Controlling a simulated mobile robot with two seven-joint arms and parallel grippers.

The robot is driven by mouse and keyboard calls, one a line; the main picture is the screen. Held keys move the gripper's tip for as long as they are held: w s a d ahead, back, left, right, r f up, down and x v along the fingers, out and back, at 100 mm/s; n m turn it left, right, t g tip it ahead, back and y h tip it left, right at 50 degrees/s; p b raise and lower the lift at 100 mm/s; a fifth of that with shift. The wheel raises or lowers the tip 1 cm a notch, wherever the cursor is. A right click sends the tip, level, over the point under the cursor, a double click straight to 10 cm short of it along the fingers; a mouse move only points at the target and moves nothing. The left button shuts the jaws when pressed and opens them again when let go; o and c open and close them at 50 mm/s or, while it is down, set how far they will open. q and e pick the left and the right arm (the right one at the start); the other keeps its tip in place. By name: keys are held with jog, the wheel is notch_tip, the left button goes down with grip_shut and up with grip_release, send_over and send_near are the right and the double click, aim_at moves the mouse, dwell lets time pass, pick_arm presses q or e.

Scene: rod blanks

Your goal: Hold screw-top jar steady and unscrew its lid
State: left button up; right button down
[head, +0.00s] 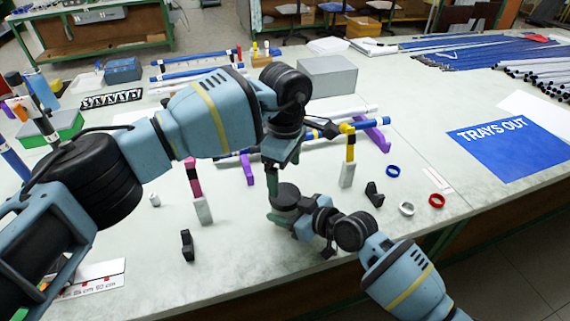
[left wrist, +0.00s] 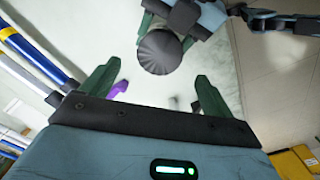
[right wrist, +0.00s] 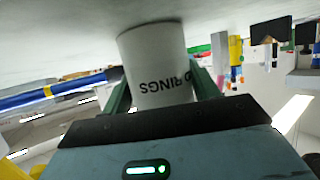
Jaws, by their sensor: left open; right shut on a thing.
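The screw-top jar is a white cup-shaped body (right wrist: 155,62) with dark lettering reading "RINGS", upside down in the right wrist view. Its round dark grey lid (head: 285,194) shows from above in the head view, and also in the left wrist view (left wrist: 160,52). My right gripper (head: 290,222) is shut on the jar body, a finger on either side. My left gripper (head: 284,166) is open and empty, above the lid and apart from it. In the left wrist view its fingers (left wrist: 156,78) stand wide, with the lid beyond them. The lid's join with the jar is hidden.
Blue, grey and red rings (head: 436,200) lie on the table right of the jar. A rod on purple stands (head: 371,134) crosses behind it. Small black blocks (head: 187,246) stand either side. A blue "TRAYS OUT" mat (head: 512,148) lies at right.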

aim_at(285, 193)
pick_arm(q)
jog(key=m, duration=0.2)
jog(key=r+m, duration=0.1)
jog(key=m, duration=0.2)
jog(key=shift+r, duration=0.15)
jog(key=shift+f, duration=4)
jog(key=c, duration=1)
jog(key=n, duration=0.5)
jog(key=shift+n, duration=0.3)
jog(key=shift+c, duration=0.2)
jog(key=n, duration=0.4)
jog(key=shift+n, duration=0.4)
